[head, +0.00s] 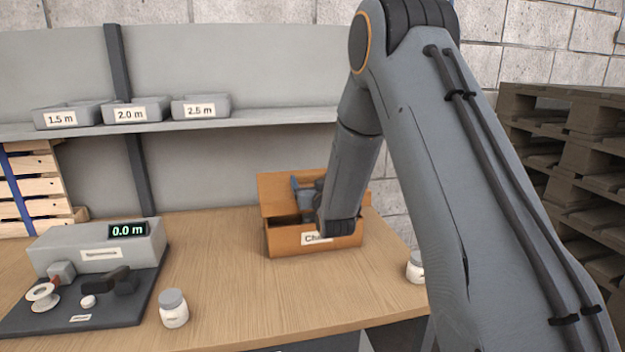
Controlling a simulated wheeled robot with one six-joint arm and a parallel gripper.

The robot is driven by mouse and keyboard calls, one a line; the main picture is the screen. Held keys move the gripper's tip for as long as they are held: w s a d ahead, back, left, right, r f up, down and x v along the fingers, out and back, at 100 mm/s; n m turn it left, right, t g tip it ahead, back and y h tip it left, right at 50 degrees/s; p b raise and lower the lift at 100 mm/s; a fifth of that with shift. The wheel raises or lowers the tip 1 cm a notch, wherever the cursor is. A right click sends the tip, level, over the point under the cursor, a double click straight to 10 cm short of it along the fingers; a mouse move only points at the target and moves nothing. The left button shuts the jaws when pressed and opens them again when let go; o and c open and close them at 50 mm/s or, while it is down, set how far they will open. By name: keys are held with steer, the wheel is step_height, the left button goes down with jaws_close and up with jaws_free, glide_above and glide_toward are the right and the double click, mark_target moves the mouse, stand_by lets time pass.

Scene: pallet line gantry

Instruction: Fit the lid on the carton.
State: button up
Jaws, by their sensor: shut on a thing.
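An orange-brown carton (287,243) stands on the wooden bench, with a white label on its front that my arm partly covers. A dark gap shows at its top left. The lid (274,190), a flat panel of the same brown, is tilted up over the carton's back part. Whether its lower edge touches the carton I cannot tell. My gripper (304,198) is in front of the lid and appears shut on it. My forearm hides the lid's right part and the fingertips' exact contact.
A grey device reading 0.0 m (98,245) and a white jar (173,312) stand to the left. Another jar (415,268) is near the right bench edge. A shelf (270,118) with labelled bins runs behind. Pallets (555,150) are stacked right. The bench (215,260) left of the carton is clear.

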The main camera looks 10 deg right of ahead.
steer(key=shift+f+b, duration=2.3)
steer(key=shift+f, duration=1.8)
steer(key=o, duration=1.4)
steer(key=shift+s, duration=0.1)
steer(key=s+b, duration=0.1)
steer(key=s, duration=0.6)
steer(key=shift+s+d, duration=0.1)
steer(key=shift+s, duration=0.25)
